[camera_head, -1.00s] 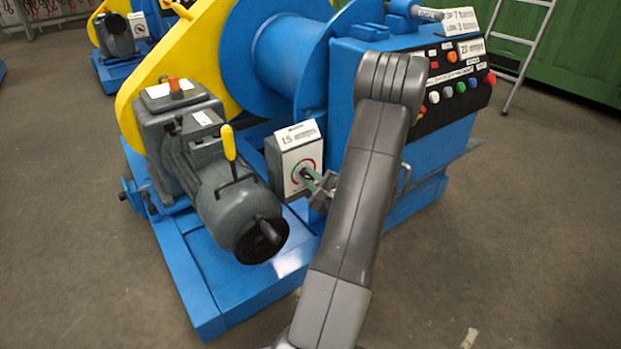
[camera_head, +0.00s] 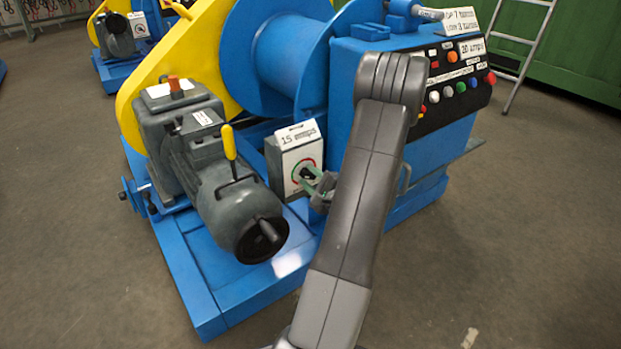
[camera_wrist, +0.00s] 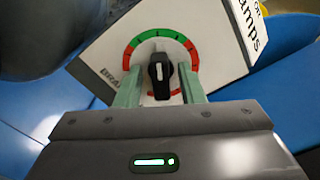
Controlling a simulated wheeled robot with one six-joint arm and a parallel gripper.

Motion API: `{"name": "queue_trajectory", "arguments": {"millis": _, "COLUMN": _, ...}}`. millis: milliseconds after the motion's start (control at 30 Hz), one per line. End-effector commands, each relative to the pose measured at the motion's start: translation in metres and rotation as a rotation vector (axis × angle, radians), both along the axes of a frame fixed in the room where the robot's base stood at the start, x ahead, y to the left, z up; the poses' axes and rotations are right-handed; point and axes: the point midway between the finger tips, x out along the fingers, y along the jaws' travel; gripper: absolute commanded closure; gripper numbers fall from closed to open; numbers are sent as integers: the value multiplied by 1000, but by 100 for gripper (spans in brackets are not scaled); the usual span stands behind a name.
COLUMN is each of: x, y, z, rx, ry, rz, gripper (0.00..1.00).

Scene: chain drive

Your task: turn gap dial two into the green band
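A dial with a black knob (camera_wrist: 161,74) sits on a white-faced box (camera_head: 298,160); the box's top label reads "15 amps". In the wrist view a ring of green (camera_wrist: 160,35) at the top and red at the sides surrounds the knob. The knob's white mark lies nearly upright, toward the green arc. My gripper (camera_wrist: 161,72) has its two pale green fingers on either side of the knob, with gaps showing on both sides. In the head view my gripper (camera_head: 308,182) reaches the box from the right, behind my arm. No label naming this gap dial two is readable.
A grey motor (camera_head: 235,200) with a yellow lever (camera_head: 229,143) stands left of the box. A blue cabinet with a button panel (camera_head: 458,84) is on the right. A blue base frame (camera_head: 225,295) lies below. The floor in front is clear.

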Motion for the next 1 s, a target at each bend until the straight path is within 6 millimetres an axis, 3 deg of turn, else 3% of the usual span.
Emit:
{"name": "queue_trajectory", "arguments": {"millis": 433, "x": -9, "y": -8, "z": 1, "rx": 1, "ry": 1, "rz": -2, "gripper": 62}}
{"name": "queue_trajectory", "arguments": {"millis": 1000, "x": -97, "y": -71, "z": 1, "rx": 2, "ry": 1, "rz": -4, "gripper": 62}}
